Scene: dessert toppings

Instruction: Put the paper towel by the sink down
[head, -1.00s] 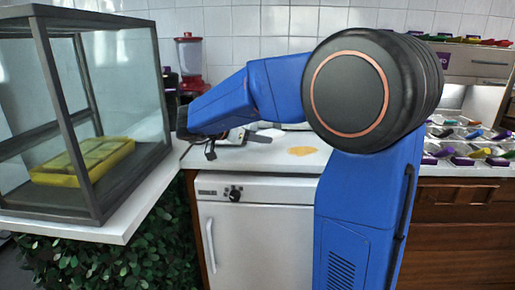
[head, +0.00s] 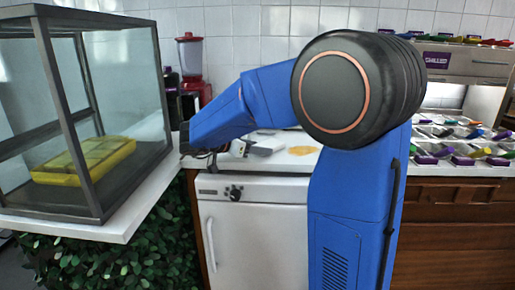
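My arm reaches over the white counter (head: 300,167), blue and bent, with its wrist end low at the left. A pale, flat-topped item (head: 266,147) lies on the counter further right. I cannot identify a paper towel or a sink with certainty.
A glass case (head: 110,190) with a yellow tray (head: 85,162) stands at the left. A red blender (head: 190,60) is behind. A tan patch (head: 302,150) lies on the counter above a white appliance (head: 255,235). Topping bins (head: 465,145) fill the right.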

